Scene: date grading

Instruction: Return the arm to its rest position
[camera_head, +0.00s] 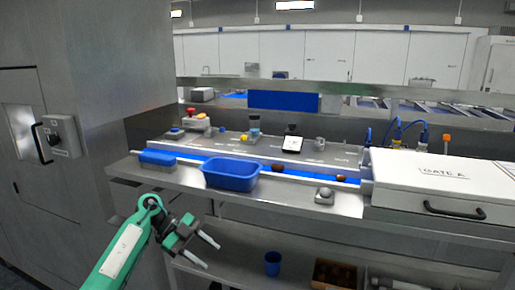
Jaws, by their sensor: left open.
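My left arm is green and comes in from the bottom left. My left gripper (207,253) is open, with its two pale fingers apart and nothing between them. It is in front of the steel counter's (295,199) front edge, over the lower shelf in the picture, and touches nothing that I can see. My right gripper is not in view.
A blue bin (231,175) stands on the counter, beside a blue belt strip (312,178) with brown dates (277,168). A white box marked GATE A (440,173) is at right. A steel cabinet (85,130) stands close at left. A blue cup (273,264) is below.

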